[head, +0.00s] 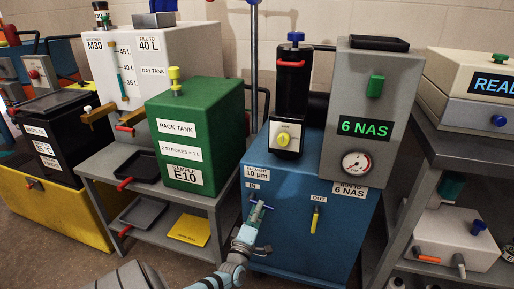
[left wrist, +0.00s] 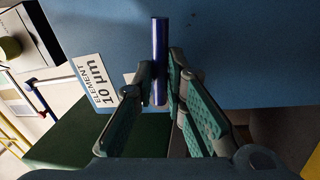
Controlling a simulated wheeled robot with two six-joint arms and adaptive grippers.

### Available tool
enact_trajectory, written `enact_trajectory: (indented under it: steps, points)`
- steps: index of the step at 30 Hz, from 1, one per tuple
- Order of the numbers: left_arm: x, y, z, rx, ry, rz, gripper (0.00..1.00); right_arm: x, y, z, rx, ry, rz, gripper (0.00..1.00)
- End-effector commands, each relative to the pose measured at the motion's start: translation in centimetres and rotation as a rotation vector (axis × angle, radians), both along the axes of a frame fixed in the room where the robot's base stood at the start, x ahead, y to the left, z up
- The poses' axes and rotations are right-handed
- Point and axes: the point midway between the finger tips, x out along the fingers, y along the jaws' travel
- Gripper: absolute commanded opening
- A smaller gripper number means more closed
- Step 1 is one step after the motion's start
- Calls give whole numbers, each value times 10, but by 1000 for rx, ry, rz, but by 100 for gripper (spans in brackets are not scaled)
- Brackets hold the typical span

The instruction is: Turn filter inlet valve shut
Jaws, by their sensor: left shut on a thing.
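The filter inlet valve's blue lever (left wrist: 160,55) is between my left gripper's (left wrist: 160,88) fingertips in the left wrist view. My left gripper also shows in the head view (head: 257,212), just below the IN label (head: 252,186) on the blue filter cabinet (head: 285,215). It is shut on the lever. The lever runs roughly along the line of the 10 µm label's text, so about crosswise on the cabinet front. Its pivot is mostly hidden by the fingers. My right gripper is not in view.
The yellow outlet lever (head: 315,220) hangs upright under the OUT label to the right. A grey unit reading 6 NAS (head: 340,165) stands above it. The green pack tank (head: 197,135) is on a grey bench at left. A grey shelf stands at right.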

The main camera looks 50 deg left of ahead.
Motion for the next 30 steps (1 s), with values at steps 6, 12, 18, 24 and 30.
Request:
enact_trajectory:
  steps: [6, 12, 18, 24, 30]
  points:
    - [0, -2, 4, -114, -72, 0, 0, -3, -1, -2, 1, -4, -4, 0]
    - [1, -2, 6, -172, -108, 0, 0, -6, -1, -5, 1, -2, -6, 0]
    - [1, -2, 7, -194, -122, 0, 0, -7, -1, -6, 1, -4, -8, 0]
    - [1, -2, 7, -197, -124, 0, 0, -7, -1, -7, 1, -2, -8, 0]
    - [1, -2, 7, -195, -124, 0, 20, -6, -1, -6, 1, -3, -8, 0]
